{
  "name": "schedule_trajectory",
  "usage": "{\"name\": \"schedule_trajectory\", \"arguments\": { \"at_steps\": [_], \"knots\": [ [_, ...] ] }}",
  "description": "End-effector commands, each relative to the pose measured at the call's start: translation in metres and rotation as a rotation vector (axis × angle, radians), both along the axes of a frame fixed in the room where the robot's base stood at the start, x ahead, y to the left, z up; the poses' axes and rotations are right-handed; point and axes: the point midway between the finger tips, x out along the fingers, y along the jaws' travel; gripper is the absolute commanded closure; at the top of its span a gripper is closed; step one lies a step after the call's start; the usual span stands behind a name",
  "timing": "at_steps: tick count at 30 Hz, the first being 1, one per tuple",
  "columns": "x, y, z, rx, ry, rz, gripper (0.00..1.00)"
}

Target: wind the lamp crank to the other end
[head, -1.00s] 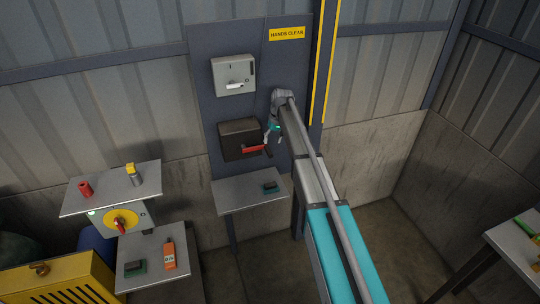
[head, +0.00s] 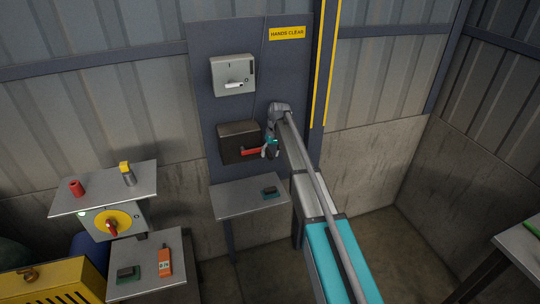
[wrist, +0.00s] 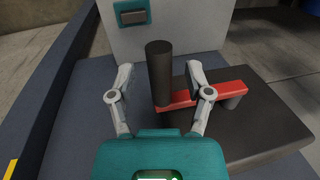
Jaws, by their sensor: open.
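The lamp crank is a red arm (head: 251,151) on the front of a dark box (head: 236,134) on the wall panel. In the head view the arm points right, nearly level. In the wrist view the red arm (wrist: 205,96) runs from a grey hub at right to an upright dark handle (wrist: 159,66) at left. My gripper (head: 269,151) is at the handle end of the crank. In the wrist view my gripper (wrist: 160,82) is open, one finger on each side of the handle, with gaps visible. In the head view the handle is mostly hidden by my gripper.
A grey switch box (head: 233,75) with a white lever is above the dark box. A small shelf (head: 235,201) with a dark teal block (head: 270,192) is below. A yellow sign (head: 287,33) is at top. Side tables stand at left and right.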

Motion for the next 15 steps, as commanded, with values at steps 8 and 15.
{"name": "schedule_trajectory", "arguments": {
  "at_steps": [8,15],
  "knots": [
    [0.0,0.0001,0.0001,0.0,0.0,0.0,0.39],
    [0.0,0.0001,0.0001,0.0,0.0,0.0,0.83]
  ]
}}
